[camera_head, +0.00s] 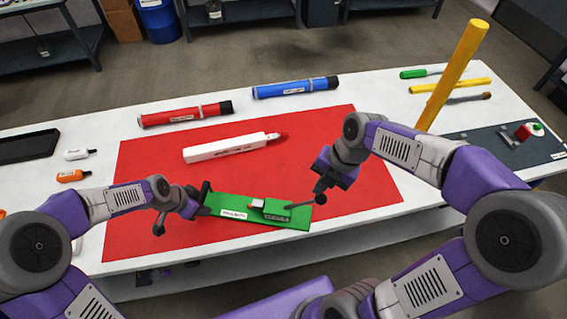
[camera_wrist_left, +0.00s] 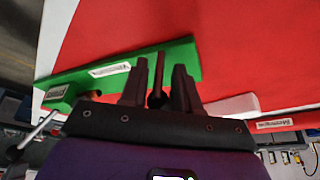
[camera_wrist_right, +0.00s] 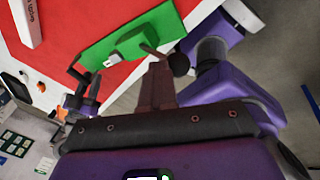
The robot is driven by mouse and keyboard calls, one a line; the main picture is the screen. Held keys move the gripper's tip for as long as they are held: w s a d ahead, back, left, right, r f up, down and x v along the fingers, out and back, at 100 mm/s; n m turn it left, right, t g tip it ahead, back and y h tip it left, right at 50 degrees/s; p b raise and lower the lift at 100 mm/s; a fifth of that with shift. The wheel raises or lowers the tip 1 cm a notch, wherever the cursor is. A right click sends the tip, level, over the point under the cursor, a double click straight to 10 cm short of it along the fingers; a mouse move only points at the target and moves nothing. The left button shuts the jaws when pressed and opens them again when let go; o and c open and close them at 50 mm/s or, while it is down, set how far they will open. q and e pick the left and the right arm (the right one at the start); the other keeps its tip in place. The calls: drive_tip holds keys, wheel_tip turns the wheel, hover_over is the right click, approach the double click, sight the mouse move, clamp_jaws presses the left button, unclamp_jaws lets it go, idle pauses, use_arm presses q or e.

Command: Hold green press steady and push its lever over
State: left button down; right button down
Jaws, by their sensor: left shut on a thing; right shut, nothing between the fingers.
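The green press (camera_head: 235,204) lies on the red mat (camera_head: 140,225), its long plate bearing a small raised block (camera_head: 270,208). Its lever (camera_head: 303,204) slants out to the right and ends in a dark knob. My left gripper (camera_head: 198,203) is at the plate's left end; in the left wrist view its fingers (camera_wrist_left: 158,82) close around a dark upright handle (camera_wrist_left: 158,96) there. My right gripper (camera_head: 322,182) is over the lever's knob end. In the right wrist view its fingers (camera_wrist_right: 157,78) are shut and empty, right beside the knob (camera_wrist_right: 178,64).
A white tube with a red tip (camera_head: 228,148) lies on the mat behind the press. A red tube (camera_head: 178,115) and a blue tube (camera_head: 293,87) lie farther back. A yellow post (camera_head: 452,76) stands at the right. The mat's left part is clear.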

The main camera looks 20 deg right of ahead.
use_arm(q)
drive_tip(key=shift+a+f, duration=0.2)
drive_tip(key=shift+a, duration=0.1)
use_arm(e)
drive_tip(key=shift+s+d+f, duration=0.15)
drive_tip(key=shift+s+f, duration=0.05)
use_arm(q)
drive_tip(key=shift+d, duration=0.1)
drive_tip(key=shift+d+r, duration=0.1)
drive_tip(key=shift+d, duration=0.05)
use_arm(e)
drive_tip(key=w+a+v, duration=0.1)
drive_tip(key=v, duration=1.1)
drive_tip(key=shift+w+a+r, duration=0.2)
drive_tip(key=shift+w+r, duration=0.05)
drive_tip(key=shift+w, duration=0.15)
use_arm(q)
drive_tip(key=c, duration=0.8)
unclamp_jaws()
drive_tip(key=shift+o, duration=0.2)
